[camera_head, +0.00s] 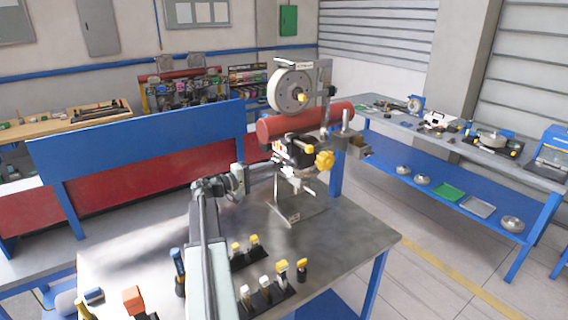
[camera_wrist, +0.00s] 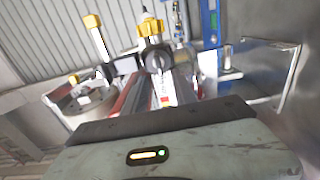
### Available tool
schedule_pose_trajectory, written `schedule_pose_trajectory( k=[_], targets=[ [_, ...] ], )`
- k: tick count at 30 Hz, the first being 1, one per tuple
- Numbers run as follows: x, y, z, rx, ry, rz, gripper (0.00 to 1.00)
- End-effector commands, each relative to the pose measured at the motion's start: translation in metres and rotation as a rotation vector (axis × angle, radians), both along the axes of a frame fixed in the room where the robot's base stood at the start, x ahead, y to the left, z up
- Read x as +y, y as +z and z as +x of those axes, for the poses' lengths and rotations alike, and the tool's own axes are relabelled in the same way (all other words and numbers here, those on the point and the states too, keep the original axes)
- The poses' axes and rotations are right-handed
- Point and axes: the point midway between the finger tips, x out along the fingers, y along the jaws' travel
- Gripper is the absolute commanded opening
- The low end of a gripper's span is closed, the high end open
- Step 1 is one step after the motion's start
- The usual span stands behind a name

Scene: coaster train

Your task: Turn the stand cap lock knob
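A machine stand (camera_head: 287,212) rises from the grey table and carries a grey wheel (camera_head: 290,91) and a red cylinder (camera_head: 300,122). A large yellow knob (camera_head: 325,160) sits on its right side, and a smaller yellow knob (camera_head: 302,97) is at the wheel's middle. I cannot tell for sure which is the stand cap lock knob. In the wrist view, a yellow knob (camera_wrist: 151,28) is ahead, with another yellow cap (camera_wrist: 91,22) to its left. My gripper (camera_head: 246,178) is left of the stand, apart from the yellow knobs; its fingertips are not clear.
Several yellow-topped pieces (camera_head: 265,290) stand in dark holders on the table's front. A blue-handled tool (camera_head: 179,270) and an orange block (camera_head: 133,298) are at front left. The tabletop right of the stand is clear. A blue panel (camera_head: 140,140) stands behind.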

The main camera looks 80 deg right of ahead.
Motion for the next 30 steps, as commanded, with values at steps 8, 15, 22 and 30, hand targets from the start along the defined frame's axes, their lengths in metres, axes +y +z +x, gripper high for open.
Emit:
schedule_pose_trajectory(
  k=[8,15,22,30],
  targets=[
    [-0.014,0.002,-0.016,0.009,-0.005,-0.005,0.33],
    [-0.044,0.002,-0.047,0.009,-0.004,-0.004,0.33],
    [-0.055,0.002,-0.06,0.007,-0.002,-0.004,0.33],
    [-0.054,0.002,-0.059,0.007,-0.001,-0.004,0.13]
  ],
)
